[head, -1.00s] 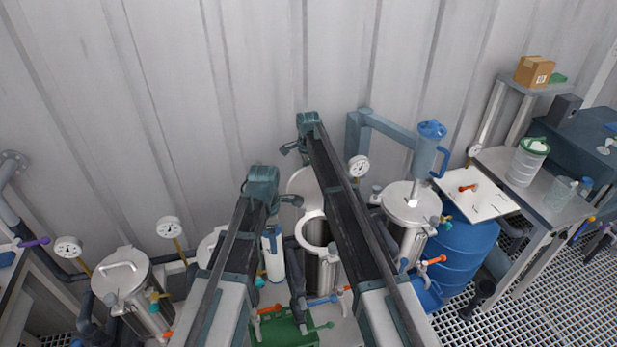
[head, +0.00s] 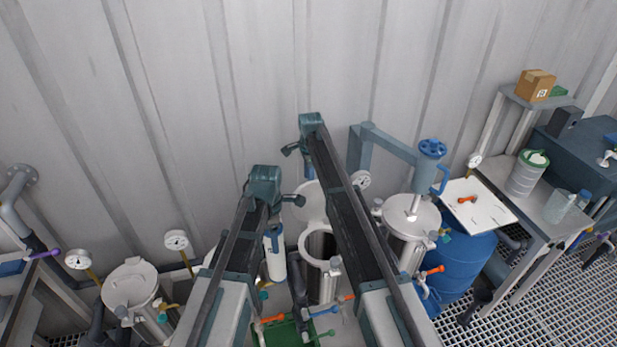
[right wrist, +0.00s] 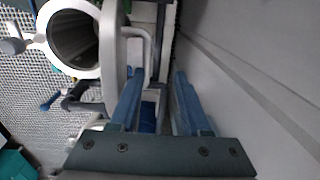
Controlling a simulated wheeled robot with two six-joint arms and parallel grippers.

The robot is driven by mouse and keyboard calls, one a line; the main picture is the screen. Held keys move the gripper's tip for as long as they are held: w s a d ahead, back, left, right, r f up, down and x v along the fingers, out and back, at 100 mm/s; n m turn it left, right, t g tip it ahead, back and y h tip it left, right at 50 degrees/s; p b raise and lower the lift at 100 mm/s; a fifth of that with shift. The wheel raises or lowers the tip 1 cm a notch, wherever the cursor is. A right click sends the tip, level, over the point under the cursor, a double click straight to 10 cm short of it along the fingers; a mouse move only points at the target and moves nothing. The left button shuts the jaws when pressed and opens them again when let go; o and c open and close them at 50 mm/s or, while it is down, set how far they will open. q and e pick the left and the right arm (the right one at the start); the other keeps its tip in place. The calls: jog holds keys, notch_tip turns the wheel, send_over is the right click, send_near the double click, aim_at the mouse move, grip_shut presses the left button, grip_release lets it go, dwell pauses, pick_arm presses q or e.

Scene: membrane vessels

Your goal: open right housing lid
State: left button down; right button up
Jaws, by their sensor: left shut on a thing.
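The middle steel housing (head: 322,285) has its round mouth uncovered. Its pale lid (head: 311,203) stands raised at the back, partly hidden by my right arm. In the right wrist view the open mouth (right wrist: 76,42) is at upper left, with the lid (right wrist: 110,50) on edge beside it and its loop handle (right wrist: 150,55) facing right. My right gripper (right wrist: 158,85) has its blue fingers spread apart, close to the handle. I cannot tell whether they touch it. My left gripper (head: 272,236) is shut on an upright white cylinder (head: 275,262) left of the open housing.
A closed vessel (head: 412,215) with a blue hoist arm (head: 392,143) stands at right, near a blue barrel (head: 465,265). Another closed housing (head: 130,285) stands at far left. A bench (head: 510,185) is at right. A green crate (head: 288,335) sits low in front. The wall is close behind.

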pick_arm(q)
notch_tip(320, 180, up, 6)
jog(key=p, duration=0.5)
